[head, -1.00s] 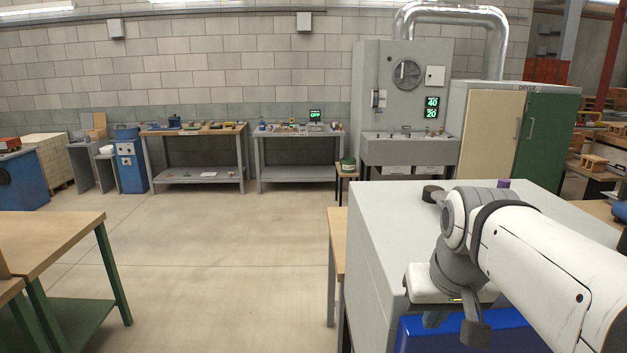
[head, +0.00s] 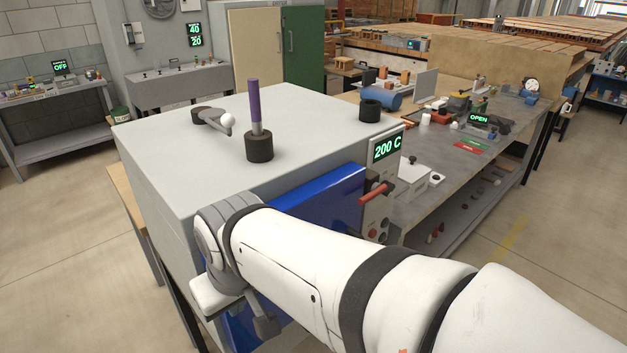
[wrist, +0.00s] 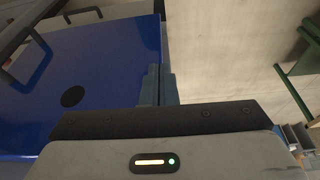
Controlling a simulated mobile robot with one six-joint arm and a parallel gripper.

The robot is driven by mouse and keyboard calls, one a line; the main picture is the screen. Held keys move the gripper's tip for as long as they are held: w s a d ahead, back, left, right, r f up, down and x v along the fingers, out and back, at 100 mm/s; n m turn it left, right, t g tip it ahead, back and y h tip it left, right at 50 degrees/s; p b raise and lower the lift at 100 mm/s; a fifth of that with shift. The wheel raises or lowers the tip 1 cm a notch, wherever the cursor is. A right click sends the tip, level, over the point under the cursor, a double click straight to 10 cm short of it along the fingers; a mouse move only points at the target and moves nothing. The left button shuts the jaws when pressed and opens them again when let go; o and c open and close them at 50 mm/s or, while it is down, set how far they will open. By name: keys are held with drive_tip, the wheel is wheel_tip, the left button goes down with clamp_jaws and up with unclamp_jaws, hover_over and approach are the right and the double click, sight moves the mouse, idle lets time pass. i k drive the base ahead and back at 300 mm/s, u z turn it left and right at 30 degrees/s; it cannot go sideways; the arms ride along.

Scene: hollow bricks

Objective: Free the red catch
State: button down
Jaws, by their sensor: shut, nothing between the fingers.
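A red catch (head: 376,193), a short bar, sticks out from the grey control panel at the right edge of the blue door (head: 318,200). The panel's display reads 200 C. My gripper (head: 266,326) is low in front of the blue door, to the left of and below the catch, apart from it. In the wrist view my gripper (wrist: 158,86) has its fingers together with nothing between them. The blue door (wrist: 90,85) fills the left of that view, with a dark round spot. The catch is not in the wrist view. My arm hides much of the door.
The grey cabinet top (head: 190,160) carries a purple rod (head: 254,100) in a dark ring and another dark ring (head: 370,110). A cluttered workbench (head: 440,165) stands to the right, with a sign reading OPEN. The floor at front right is clear.

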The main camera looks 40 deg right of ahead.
sight(378, 189)
drive_tip(key=z, duration=1.65)
